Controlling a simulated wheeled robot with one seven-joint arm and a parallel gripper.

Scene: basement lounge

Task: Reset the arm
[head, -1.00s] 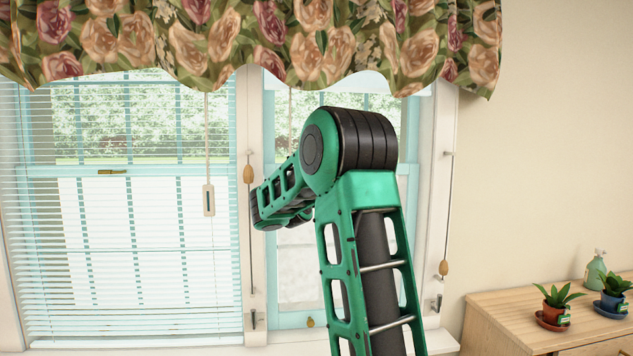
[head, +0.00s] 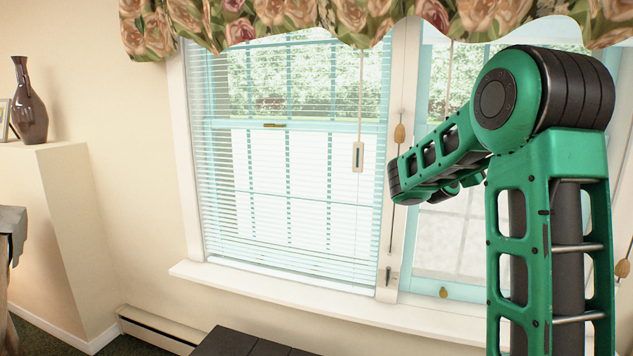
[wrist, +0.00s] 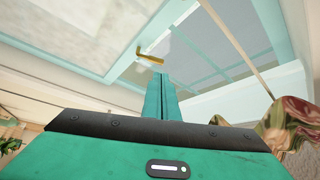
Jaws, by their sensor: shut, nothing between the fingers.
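My gripper shows in the wrist view (wrist: 163,82), its two teal fingers together in front of the teal and black palm, with nothing between them. A window frame and a brass latch lie beyond the fingertips, with no clear contact. In the head view my green arm rises at the right, bends at a large black joint, and its forearm reaches left and away in front of the window (head: 290,170). The gripper is mostly hidden behind the forearm there.
A floral valance (head: 400,18) hangs above the window, with a white sill (head: 330,305) below. A brown vase (head: 30,105) stands on a cream ledge at the left. The wall between ledge and window is bare.

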